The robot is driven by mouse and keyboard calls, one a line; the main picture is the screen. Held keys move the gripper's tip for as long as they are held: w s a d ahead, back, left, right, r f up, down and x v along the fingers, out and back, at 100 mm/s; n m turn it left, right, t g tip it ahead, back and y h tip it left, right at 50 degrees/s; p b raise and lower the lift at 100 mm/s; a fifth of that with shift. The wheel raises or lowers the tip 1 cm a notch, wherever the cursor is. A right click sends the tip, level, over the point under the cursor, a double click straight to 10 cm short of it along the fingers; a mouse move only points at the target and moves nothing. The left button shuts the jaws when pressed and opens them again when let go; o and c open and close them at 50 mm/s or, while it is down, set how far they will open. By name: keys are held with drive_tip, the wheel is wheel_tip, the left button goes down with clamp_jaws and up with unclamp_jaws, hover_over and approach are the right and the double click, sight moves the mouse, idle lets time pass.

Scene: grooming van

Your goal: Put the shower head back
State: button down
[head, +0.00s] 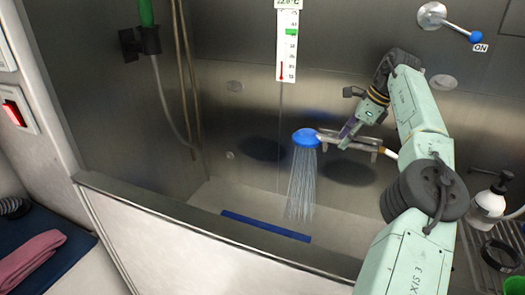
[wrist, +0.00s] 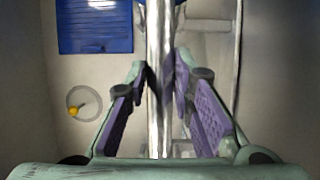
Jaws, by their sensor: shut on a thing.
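The shower head (head: 306,138) has a blue face and a chrome handle. It points down in the tub and water streams from it. My gripper (head: 349,130) is shut on its handle from the right. The valve lever (head: 462,32) with a blue knob is on the back wall beside an ON label.
A green-handled sprayer (head: 146,14) hangs in a black holder on the left. A thermometer (head: 288,45) is on the back wall. A blue mat (head: 265,226) lies on the tub floor. The tub's front edge (head: 190,220) crosses below. A white bottle (head: 490,200) stands right of my arm.

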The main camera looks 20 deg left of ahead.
drive_tip(key=shift+f+p, duration=0.1)
drive_tip(key=shift+p, duration=0.35)
idle(0.5)
drive_tip(key=c, duration=1.3)
unclamp_jaws()
drive_tip(key=shift+f+b, duration=0.1)
drive_tip(key=shift+b, duration=0.2)
